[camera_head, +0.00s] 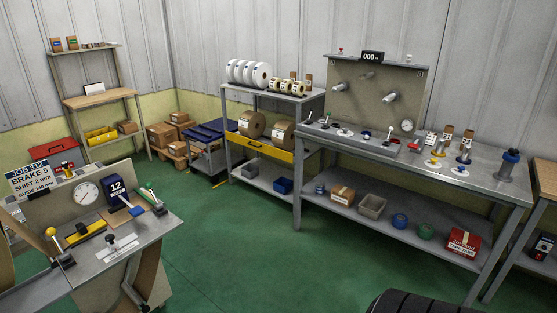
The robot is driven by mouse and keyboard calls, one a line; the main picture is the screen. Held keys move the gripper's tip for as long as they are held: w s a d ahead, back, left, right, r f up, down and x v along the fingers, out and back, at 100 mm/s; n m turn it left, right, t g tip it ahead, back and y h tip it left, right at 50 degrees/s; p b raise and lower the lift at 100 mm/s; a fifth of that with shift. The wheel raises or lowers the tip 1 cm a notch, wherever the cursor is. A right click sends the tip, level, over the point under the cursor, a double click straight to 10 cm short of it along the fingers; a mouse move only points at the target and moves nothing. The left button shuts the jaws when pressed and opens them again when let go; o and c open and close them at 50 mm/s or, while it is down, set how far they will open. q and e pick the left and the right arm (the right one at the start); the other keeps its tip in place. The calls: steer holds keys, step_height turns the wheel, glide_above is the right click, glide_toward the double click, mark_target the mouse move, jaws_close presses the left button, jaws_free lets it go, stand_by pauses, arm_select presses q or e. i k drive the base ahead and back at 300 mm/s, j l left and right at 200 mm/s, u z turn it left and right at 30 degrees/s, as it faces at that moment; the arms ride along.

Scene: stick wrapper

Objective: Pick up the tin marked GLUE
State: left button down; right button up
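I cannot read the word GLUE on anything in the head view, so I cannot tell which thing is the tin. A grey cylinder with a blue top (507,165) stands at the right end of the long metal workbench (478,183). On the shelf under that bench are a blue round item (400,221), a green round item (426,231) and a red box with a pale label (465,243). Several small cartons and coloured items stand on the bench top near the round gauge. Neither of my grippers is in view.
A rack (300,97) with white and brown rolls stands left of the workbench. A small bench with a dial (87,193) and levers is at the front left. The green floor (235,250) between is clear. Brown boxes (161,134) are stacked at the back.

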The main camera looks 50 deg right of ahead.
mark_target(319, 187)
steer(key=z, duration=2.05)
steer(key=i, duration=0.35)
